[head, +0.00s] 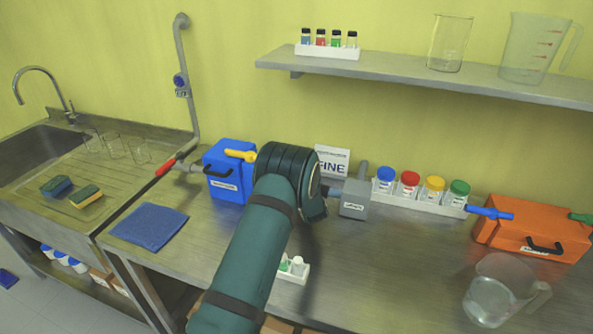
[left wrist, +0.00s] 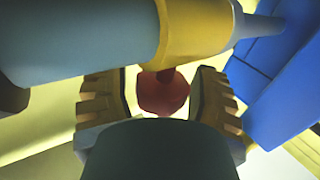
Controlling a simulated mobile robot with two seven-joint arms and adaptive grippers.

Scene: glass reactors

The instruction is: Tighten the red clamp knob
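The red clamp knob (left wrist: 163,92) shows in the left wrist view below a yellow collar (left wrist: 195,32) on a grey-blue tube (left wrist: 75,45). My left gripper (left wrist: 160,98) has its two ridged fingers on either side of the knob. A gap shows at the left finger; the right finger is very near the knob, and I cannot tell if it touches. In the head view my left arm covers the middle of the bench and hides the gripper and the knob. My right gripper is in neither view.
A blue box (head: 228,185) with a yellow handle stands left of my arm, a grey box (head: 354,200) right of it. A white vial rack (head: 291,275) is close beside the arm. An orange box (head: 530,232) and a glass jug (head: 497,290) stand at right.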

